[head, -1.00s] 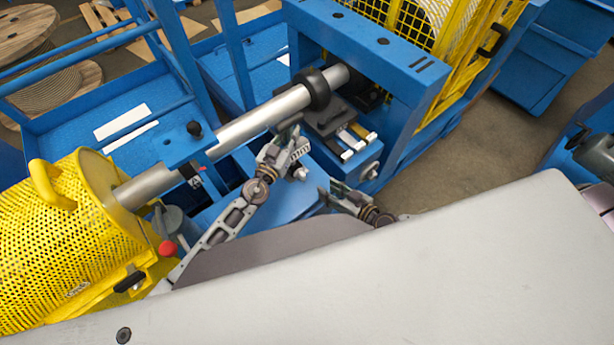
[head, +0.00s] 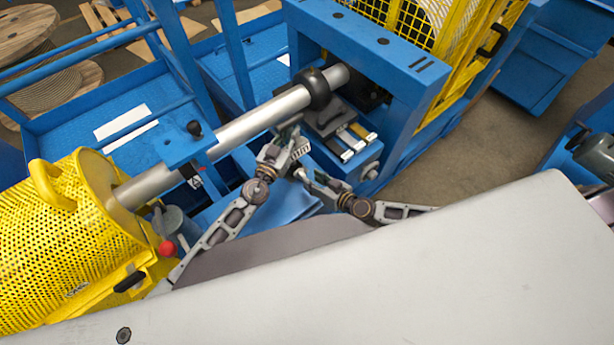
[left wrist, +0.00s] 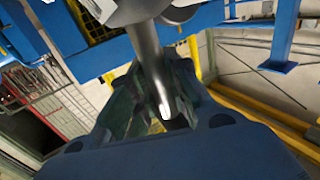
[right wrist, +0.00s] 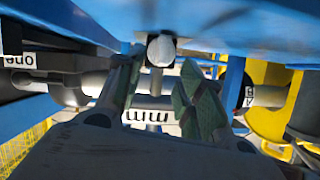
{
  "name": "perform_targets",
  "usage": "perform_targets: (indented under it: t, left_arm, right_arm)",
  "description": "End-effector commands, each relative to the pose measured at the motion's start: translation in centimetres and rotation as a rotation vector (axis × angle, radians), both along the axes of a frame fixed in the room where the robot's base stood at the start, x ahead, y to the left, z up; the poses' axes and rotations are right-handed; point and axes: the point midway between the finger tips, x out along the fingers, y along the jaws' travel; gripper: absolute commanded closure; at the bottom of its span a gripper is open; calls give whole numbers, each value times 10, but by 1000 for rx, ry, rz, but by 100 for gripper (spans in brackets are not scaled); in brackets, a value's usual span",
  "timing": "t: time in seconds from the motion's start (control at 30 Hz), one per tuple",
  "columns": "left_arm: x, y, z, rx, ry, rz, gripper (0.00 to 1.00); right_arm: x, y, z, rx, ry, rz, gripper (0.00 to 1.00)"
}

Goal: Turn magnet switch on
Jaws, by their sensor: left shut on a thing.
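My left gripper (head: 290,134) is just below the long steel shaft (head: 260,117). In the left wrist view its dark green fingers (left wrist: 152,100) are shut around a dark grey rod (left wrist: 153,65) with a bright tip. My right gripper (head: 308,177) is lower, close below the left one. In the right wrist view its green fingers (right wrist: 160,88) are spread, with a light grey round-ended pin (right wrist: 161,49) showing between and beyond their tips. That pin may be the magnet switch; I cannot tell for sure. Contact with it is not visible.
A black collar (head: 315,88) sits on the shaft. A blue frame (head: 420,75) and a slide block with bright bars (head: 355,140) stand at the right. A yellow perforated guard (head: 70,235) and red knob (head: 167,248) are at the left.

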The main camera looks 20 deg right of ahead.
Motion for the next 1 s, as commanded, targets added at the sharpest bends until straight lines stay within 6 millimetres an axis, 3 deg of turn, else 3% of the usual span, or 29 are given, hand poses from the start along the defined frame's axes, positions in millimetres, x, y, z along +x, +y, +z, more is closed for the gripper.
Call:
perform_targets:
  t: [0.4,0.87,1.0]
  left_arm:
    - [0,0,-1,1,1,0,100]
    - [0,0,-1,1,1,0,100]
    - [0,0,-1,1,1,0,100]
  right_arm:
    - [28,14,-13,1,0,0,62]
    - [32,16,-14,1,0,0,62]
    - [32,16,-14,1,0,0,80]
